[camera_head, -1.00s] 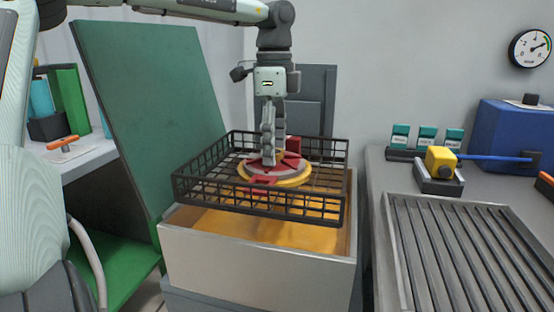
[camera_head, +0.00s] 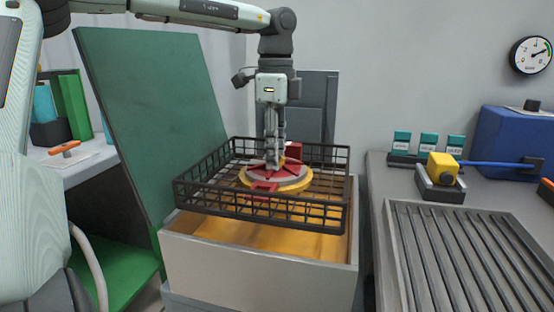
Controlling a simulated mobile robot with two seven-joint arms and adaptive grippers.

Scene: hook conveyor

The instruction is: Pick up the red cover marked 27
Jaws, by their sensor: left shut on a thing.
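The red cover (camera_head: 291,169) is a round piece with red and grey sections and a yellow rim. It lies in the black wire basket (camera_head: 262,210). A red block (camera_head: 293,151) stands at its back edge, and a red tab lies at its front. No number 27 is legible at this size. My left gripper (camera_head: 274,160) points straight down over the middle of the cover and is shut on its centre part, which the fingers hide. The cover looks level, and I cannot tell whether it is clear of the basket floor. My right gripper is not in view.
The basket sits over a pale open-topped box (camera_head: 258,268) with an orange inside. A green panel (camera_head: 155,110) leans at the left. A grey bench at the right bears a ribbed metal tray (camera_head: 462,255), a yellow block with a blue rod (camera_head: 441,166) and a blue case (camera_head: 510,140).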

